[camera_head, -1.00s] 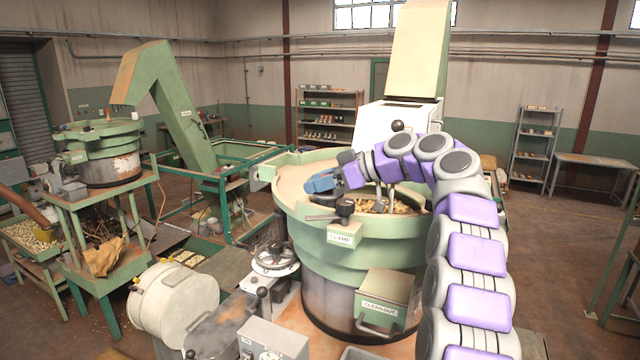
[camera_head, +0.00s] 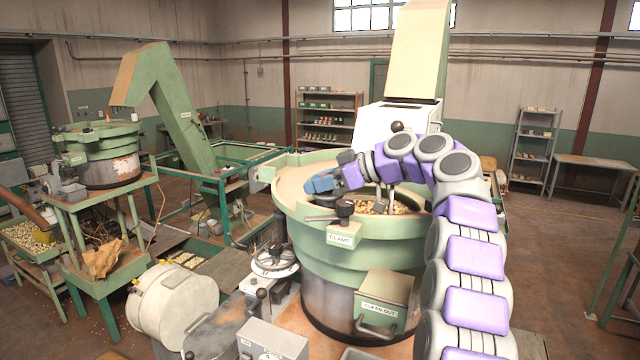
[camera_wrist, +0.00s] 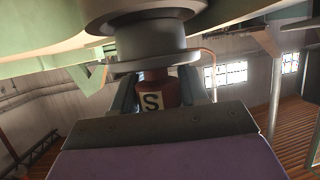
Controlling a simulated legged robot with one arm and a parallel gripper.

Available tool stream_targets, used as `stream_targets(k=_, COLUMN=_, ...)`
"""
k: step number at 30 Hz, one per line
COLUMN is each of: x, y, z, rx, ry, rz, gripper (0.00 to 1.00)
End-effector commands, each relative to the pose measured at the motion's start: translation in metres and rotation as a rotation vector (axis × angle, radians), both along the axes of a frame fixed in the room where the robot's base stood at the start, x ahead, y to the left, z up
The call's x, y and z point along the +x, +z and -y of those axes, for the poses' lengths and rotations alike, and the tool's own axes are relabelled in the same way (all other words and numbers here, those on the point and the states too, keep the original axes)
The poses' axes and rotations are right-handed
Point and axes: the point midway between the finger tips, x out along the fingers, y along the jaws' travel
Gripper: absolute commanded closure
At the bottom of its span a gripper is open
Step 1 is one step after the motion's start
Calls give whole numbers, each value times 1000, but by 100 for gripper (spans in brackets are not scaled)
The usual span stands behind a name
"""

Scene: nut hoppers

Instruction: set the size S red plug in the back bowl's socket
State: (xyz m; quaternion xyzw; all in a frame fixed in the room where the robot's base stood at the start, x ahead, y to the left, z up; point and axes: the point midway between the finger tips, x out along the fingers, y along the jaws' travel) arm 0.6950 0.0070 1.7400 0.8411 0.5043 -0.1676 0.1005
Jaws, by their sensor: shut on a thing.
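The red plug (camera_wrist: 158,80) with a white S label is between the fingers of my gripper (camera_wrist: 158,95) in the wrist view. It stands upright, its top against or just below a round grey metal flange (camera_wrist: 145,60). I cannot tell whether it is inside a socket there.
The large bowl holds nuts (camera_head: 375,207) and carries a clamp knob (camera_head: 344,208) close to my gripper. A clean-out box (camera_head: 385,300) juts from its front. A green chute (camera_head: 170,105) stands behind left. Green structure (camera_wrist: 50,65) hangs overhead in the wrist view.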

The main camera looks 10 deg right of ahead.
Motion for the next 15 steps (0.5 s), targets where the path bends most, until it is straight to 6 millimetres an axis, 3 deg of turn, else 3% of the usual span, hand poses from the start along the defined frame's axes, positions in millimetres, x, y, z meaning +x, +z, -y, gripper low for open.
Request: stream_targets(k=15, x=0, y=-8, z=0, rx=1, ry=0, rz=0, gripper=100)
